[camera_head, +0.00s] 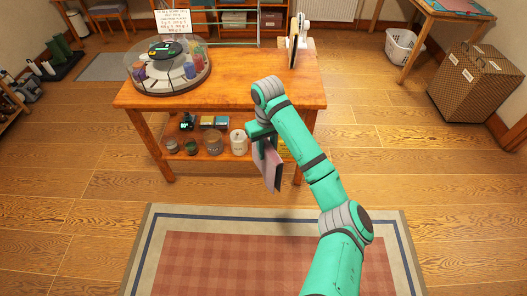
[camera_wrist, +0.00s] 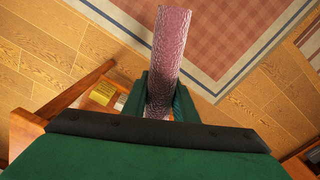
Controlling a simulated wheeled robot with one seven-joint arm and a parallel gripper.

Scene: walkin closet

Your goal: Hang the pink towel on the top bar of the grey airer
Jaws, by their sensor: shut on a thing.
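My gripper (camera_head: 262,140) is shut on the pink towel (camera_head: 269,170), in front of the wooden table's near edge. The towel hangs down as a narrow folded strip. In the wrist view, my gripper (camera_wrist: 161,98) has a dark green finger on each side of the towel (camera_wrist: 173,45), which sticks out well beyond the fingertips over the floor and rug. The grey airer is not clearly in view. Thin grey bars (camera_head: 258,22) show behind the table, but I cannot tell whether they belong to it.
The wooden table (camera_head: 235,92) bears a round carousel (camera_head: 168,68) at left and an upright white-and-black item (camera_head: 294,50) at right. Jars (camera_head: 238,142) stand on its lower shelf. A checked rug (camera_head: 230,262) lies in front. A patterned box (camera_head: 475,82) and white basket (camera_head: 404,46) stand right.

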